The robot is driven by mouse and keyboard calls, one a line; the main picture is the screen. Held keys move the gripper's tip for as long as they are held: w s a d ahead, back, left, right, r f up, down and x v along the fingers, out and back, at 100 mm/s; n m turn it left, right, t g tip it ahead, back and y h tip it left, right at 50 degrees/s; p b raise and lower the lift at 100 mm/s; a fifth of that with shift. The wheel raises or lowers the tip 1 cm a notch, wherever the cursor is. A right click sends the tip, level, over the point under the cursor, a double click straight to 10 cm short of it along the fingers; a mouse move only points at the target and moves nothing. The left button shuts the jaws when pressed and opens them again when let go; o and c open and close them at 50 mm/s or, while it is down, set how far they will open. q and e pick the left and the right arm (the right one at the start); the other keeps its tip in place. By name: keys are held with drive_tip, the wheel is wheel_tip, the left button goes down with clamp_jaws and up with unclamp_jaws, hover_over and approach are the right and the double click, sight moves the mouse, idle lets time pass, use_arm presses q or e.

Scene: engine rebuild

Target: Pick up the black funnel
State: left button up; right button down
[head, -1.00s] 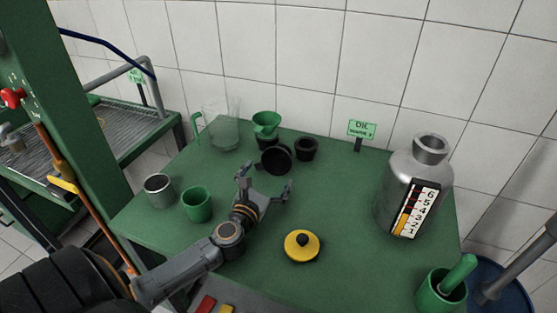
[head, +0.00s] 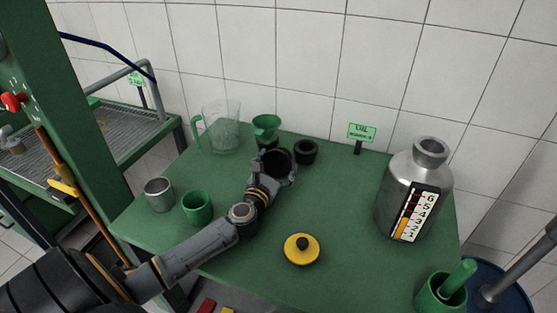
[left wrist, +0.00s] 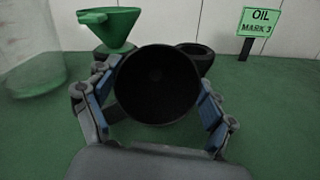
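The black funnel (head: 277,157) is near the back of the green table, its round dark mouth facing my left arm. In the left wrist view the black funnel (left wrist: 156,86) fills the middle. My left gripper (head: 274,166) is at the funnel, with one finger on each side of it. In the left wrist view the gripper (left wrist: 153,98) looks open around the funnel; I cannot tell whether the pads touch it. The funnel's lower part is partly hidden by the gripper. My right gripper is not in view.
Just behind are a green funnel (head: 266,124) and a black cup-like piece (head: 306,151). A clear jug (head: 222,130) stands left of them. A metal cup (head: 159,191), a green cup (head: 197,207), a yellow lid (head: 301,250) and a metal bottle (head: 412,190) are around. The centre right is clear.

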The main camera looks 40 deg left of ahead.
use_arm(q)
drive_tip(key=c, duration=0.3)
drive_tip(key=shift+c, duration=0.6)
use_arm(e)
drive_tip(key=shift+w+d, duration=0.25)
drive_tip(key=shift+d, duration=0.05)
use_arm(q)
drive_tip(key=shift+r, duration=0.1)
